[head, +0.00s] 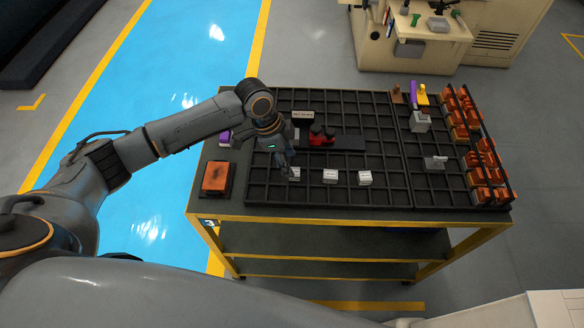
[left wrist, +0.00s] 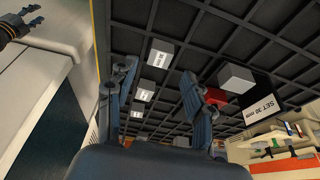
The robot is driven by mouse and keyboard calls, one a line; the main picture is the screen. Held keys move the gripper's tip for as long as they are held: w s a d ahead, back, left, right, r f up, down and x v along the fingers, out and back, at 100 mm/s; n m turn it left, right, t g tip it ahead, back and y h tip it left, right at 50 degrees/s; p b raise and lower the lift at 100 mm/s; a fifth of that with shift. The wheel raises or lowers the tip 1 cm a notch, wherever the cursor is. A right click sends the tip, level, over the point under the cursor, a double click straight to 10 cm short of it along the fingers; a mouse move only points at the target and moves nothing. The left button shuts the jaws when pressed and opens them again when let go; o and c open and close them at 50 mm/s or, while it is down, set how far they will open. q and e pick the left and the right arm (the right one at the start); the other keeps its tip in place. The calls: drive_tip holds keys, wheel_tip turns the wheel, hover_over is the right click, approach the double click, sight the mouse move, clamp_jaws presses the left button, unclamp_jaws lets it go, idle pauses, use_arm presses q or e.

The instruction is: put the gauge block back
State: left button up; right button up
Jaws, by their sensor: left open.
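Three small pale labelled blocks stand in a row on the black grid tray (head: 300,199): a left one (head: 295,174), a middle one (head: 330,176) and a right one (head: 364,178). Their labels are too small to read, so I cannot tell which is the gauge block. My left gripper (head: 285,166) is open and low over the left block. In the left wrist view the nearest labelled block (left wrist: 161,53) shows between the spread fingers, apart from them. A further pale block (left wrist: 236,78) sits beside a red part (left wrist: 215,97). A dark gripper, apparently my right (left wrist: 17,24), shows partly; its jaws are unclear.
An orange-topped block (head: 217,178) lies left of the tray. Orange bins (head: 480,160) line the right side. The tray's front right is mostly clear.

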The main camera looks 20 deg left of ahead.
use_arm(q)
drive_tip(key=b+v, duration=0.1)
drive_tip(key=v, duration=0.6)
drive_tip(key=shift+a+r+b, duration=0.2)
drive_tip(key=shift+r+b, duration=0.1)
drive_tip(key=shift+r, duration=0.05)
